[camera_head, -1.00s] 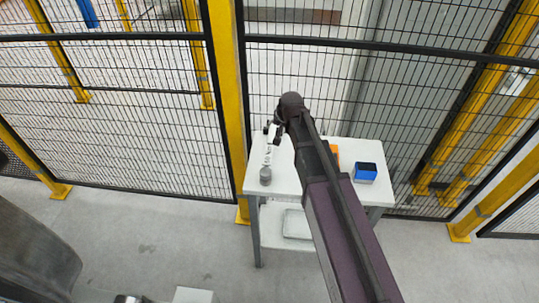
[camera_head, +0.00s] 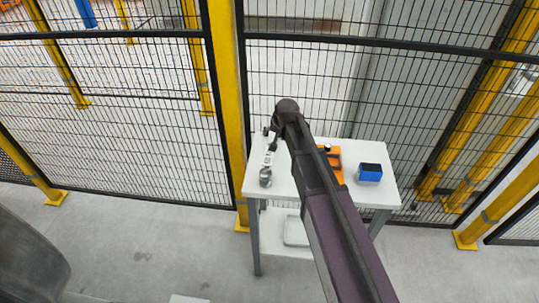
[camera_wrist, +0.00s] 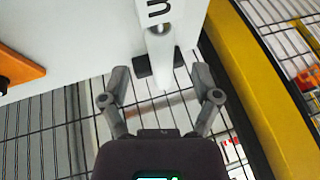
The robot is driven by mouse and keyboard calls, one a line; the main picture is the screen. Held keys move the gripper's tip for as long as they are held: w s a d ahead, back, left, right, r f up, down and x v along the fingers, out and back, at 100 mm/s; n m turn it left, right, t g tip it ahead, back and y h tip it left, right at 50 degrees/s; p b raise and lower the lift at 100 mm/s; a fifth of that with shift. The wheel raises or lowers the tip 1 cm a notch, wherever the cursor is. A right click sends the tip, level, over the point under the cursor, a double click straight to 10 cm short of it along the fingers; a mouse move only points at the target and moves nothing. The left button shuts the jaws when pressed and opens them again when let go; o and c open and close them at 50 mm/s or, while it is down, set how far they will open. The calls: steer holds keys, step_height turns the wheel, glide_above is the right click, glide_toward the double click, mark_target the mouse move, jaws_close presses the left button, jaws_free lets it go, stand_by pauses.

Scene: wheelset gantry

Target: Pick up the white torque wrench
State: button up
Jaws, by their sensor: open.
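The white torque wrench (camera_head: 268,160) lies along the left side of the white table in the head view, with a round grey end toward the front. In the wrist view its white shaft (camera_wrist: 158,38), with dark lettering, runs down from the top between two small dark blocks at the table edge. My gripper (camera_wrist: 161,74) is open and empty, its fingers spread to either side of the shaft's line. In the head view my gripper (camera_head: 273,143) is at the wrench's far end, partly hidden by my arm. Contact cannot be told.
An orange thing (camera_head: 335,170) and a blue box (camera_head: 369,173) stand on the white table (camera_head: 305,194), right of the wrench. The orange thing also shows in the wrist view (camera_wrist: 18,68). A mesh fence with a yellow post (camera_head: 228,100) stands close behind the table.

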mark_target(272, 139)
steer(key=shift+f, duration=0.15)
steer(key=shift+b+x, duration=2.35)
steer(key=shift+x, duration=0.15)
steer(key=shift+a, duration=0.1)
jaws_close()
